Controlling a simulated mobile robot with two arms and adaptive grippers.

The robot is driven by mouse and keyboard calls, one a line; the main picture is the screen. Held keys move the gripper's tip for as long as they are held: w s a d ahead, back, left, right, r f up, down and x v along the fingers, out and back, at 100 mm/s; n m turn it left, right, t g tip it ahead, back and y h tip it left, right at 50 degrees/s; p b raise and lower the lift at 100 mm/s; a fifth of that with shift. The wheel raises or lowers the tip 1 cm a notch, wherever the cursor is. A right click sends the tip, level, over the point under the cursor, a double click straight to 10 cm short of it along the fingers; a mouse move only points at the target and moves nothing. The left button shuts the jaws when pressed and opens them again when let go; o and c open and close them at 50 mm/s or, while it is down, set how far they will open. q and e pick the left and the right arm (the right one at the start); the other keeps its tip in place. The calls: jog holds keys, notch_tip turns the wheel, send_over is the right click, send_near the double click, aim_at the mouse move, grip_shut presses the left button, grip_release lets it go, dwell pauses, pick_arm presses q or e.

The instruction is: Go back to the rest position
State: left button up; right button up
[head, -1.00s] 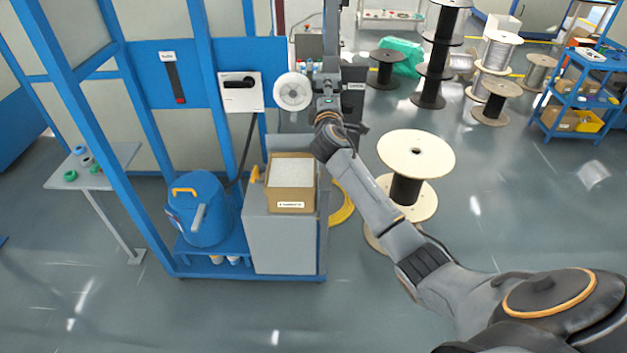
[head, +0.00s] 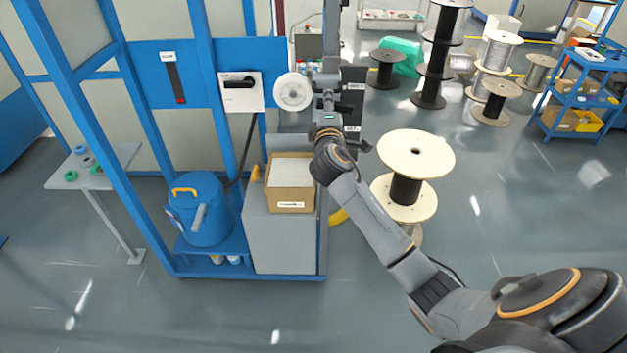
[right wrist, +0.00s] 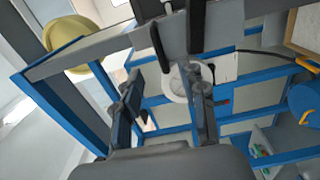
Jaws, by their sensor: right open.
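My right arm reaches in from the lower right in the head view, past the blue frame, with its wrist beside the cardboard box (head: 291,198). My right gripper (right wrist: 165,80) shows in the right wrist view with its two fingers apart and nothing held between them. A white reel (head: 292,92) is on the machine, left of my wrist in the head view. It also shows beyond the fingers in the right wrist view (right wrist: 175,90). My left gripper is in neither view.
The blue frame (head: 211,120) and grey cabinet (head: 283,243) stand close to my right arm. A large wooden spool (head: 416,152) stands on the floor right of the arm. A blue drum (head: 205,225) sits at left. Floor is clear in front.

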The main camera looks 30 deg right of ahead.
dwell(0.3)
jog(key=s+a+f+g+y+b, duration=0.2)
jog(key=f, duration=1.1)
jog(key=s+a+f+m+g+y+b, duration=0.1)
jog(key=s+f+b, duration=0.15)
jog(key=f, duration=1.05)
jog(key=s+a+f+g+y+b, duration=0.1)
jog(key=s+a+f+g+y, duration=0.15)
jog(key=f, duration=1.05)
jog(key=s+a+f+m+g+y+b, duration=0.1)
jog(key=s+a+f+b, duration=0.1)
jog(key=s+f, duration=0.65)
jog(key=s+a+f+m+g+y+b, duration=0.15)
jog(key=s+f, duration=0.45)
jog(key=f, duration=0.6)
jog(key=s+a+f+m+g+b, duration=0.1)
jog(key=s+a+f+m+g, duration=0.1)
jog(key=s+f, duration=0.5)
jog(key=s+a+f+m+g+y+b, duration=0.1)
jog(key=s+f, duration=0.6)
jog(key=s, duration=1)
jog(key=s+a+f+m+g+b, duration=0.3)
jog(key=s+a+f, duration=0.2)
jog(key=s, duration=0.8)
notch_tip(320, 180, down, 2)
jog(key=shift+a+f+y, duration=0.2)
jog(key=shift+a+y, duration=0.1)
